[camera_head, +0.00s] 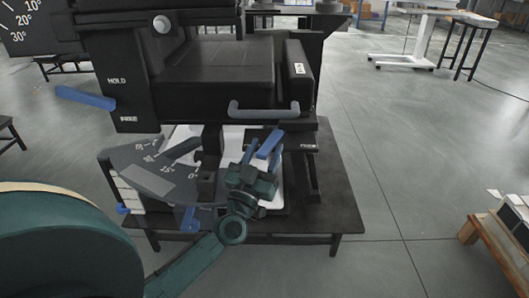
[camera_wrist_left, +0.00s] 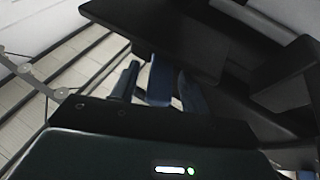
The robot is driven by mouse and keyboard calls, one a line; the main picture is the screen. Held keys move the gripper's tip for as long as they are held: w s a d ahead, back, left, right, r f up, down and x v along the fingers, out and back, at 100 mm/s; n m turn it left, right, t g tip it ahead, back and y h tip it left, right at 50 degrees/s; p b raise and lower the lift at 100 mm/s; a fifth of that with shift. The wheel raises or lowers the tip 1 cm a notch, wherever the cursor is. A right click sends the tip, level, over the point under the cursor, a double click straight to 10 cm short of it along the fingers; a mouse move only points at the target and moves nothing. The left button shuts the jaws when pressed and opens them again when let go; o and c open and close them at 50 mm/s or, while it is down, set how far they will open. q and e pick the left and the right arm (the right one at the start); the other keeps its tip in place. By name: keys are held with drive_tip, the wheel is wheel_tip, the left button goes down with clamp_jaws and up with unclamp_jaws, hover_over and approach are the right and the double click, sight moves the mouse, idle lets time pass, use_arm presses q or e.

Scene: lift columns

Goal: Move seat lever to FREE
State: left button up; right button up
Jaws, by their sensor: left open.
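A blue lever (camera_head: 270,144) sticks out under the front edge of the black seat (camera_head: 222,75), left of a small plate with a white label (camera_head: 308,147) too small to read surely. My left gripper (camera_head: 262,162) is right at this lever, below the seat. In the left wrist view, a blue bar (camera_wrist_left: 160,80) stands between the open fingers of the gripper (camera_wrist_left: 157,88). Whether they touch it, I cannot tell. Another blue lever (camera_head: 85,97) is on the left side panel, between a HOLD mark and a lower label. My right gripper is not in view.
A curved angle scale (camera_head: 150,172) is left of my gripper. The black table (camera_head: 335,205) carries the unit. The floor to the right is clear up to a wooden stand (camera_head: 500,245).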

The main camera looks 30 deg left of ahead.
use_arm(q)
drive_tip(key=shift+w, duration=0.1)
drive_tip(key=shift+c, duration=0.5)
clamp_jaws()
